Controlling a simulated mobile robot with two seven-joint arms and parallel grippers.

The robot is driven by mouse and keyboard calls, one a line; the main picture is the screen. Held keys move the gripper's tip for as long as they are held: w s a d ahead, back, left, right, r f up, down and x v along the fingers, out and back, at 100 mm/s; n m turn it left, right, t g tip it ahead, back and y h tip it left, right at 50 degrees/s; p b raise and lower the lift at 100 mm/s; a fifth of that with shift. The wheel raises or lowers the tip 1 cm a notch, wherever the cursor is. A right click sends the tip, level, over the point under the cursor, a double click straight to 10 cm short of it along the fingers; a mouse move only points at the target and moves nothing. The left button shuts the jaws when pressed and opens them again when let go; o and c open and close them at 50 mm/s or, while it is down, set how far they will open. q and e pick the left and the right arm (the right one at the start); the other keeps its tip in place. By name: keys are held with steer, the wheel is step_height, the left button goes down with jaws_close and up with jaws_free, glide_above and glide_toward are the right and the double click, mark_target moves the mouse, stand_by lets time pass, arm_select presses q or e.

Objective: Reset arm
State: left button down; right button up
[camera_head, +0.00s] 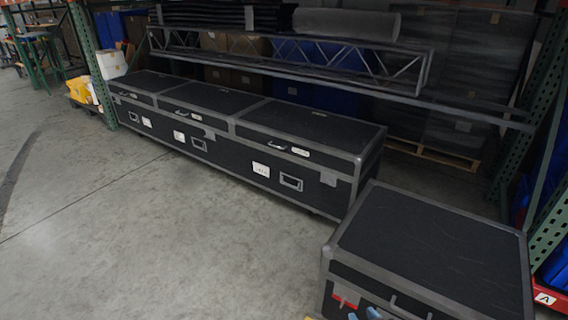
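Only the light blue tips of what looks like my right gripper (363,314) show, at the bottom edge of the head view. They are in front of the near black case (430,245), close to its front face. Whether they touch it, and whether the gripper is open or shut, I cannot tell. My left gripper is not in view. No strapped tote can be made out clearly.
A long row of black cases with grey edges (250,125) stands below a metal truss (290,60). Green rack posts (93,65) stand left and right. A yellow item (82,90) is at far left. The concrete floor (130,230) at left is clear.

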steer(key=s+d+m+g+h+p, duration=0.1)
steer(key=s+d, duration=0.4)
steer(key=s, duration=0.3)
steer(key=s+d+f+m+g+h+p, duration=0.1)
steer(key=s+d, duration=0.3)
steer(key=s, duration=0.5)
steer(key=shift+d+f+h, duration=0.15)
steer(key=shift+d+h, duration=0.15)
steer(key=shift+d, duration=0.05)
steer(key=shift+s, duration=0.1)
